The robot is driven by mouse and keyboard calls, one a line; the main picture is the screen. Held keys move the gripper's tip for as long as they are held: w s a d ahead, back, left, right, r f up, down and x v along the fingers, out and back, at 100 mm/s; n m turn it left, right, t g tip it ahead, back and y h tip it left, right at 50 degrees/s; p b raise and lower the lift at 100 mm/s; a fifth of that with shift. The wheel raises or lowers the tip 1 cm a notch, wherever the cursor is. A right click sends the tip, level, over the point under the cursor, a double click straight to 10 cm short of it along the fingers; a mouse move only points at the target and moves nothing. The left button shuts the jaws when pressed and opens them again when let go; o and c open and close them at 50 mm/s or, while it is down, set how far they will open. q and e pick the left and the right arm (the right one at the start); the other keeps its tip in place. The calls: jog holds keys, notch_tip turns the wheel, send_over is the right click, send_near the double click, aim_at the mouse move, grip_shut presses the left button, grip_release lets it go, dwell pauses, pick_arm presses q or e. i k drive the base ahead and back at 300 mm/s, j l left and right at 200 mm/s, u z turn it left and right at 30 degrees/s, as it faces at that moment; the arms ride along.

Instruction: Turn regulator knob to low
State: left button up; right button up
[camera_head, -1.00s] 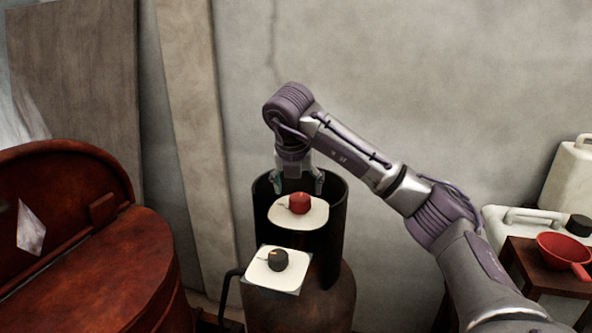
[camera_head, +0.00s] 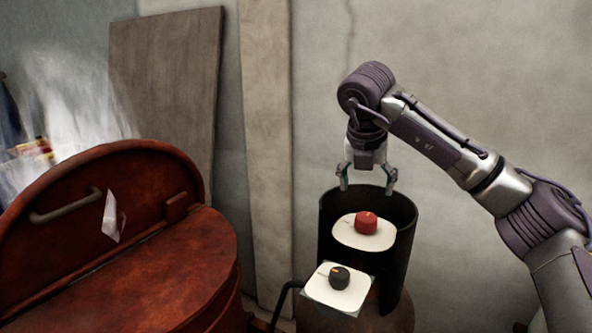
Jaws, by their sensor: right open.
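A gas cylinder (camera_head: 312,322) stands at the lower middle, with a dark open collar (camera_head: 408,222) around its top. A red knob (camera_head: 366,223) sits on a white rounded plate (camera_head: 347,238) inside the collar. A black knob (camera_head: 339,277) with a small orange mark sits on a second white plate (camera_head: 350,297) at the front. I cannot tell which one is the regulator knob. My right gripper (camera_head: 368,187) is open and empty, pointing down above the collar's rim, above and apart from the red knob. My left gripper is not in view.
A rusty red vat (camera_head: 150,265) with a raised lid (camera_head: 150,170) fills the left, with white steam or vapour behind it.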

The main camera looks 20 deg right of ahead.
aim_at(339, 276)
jog(key=k+j, duration=1.15)
jog(key=k, duration=0.15)
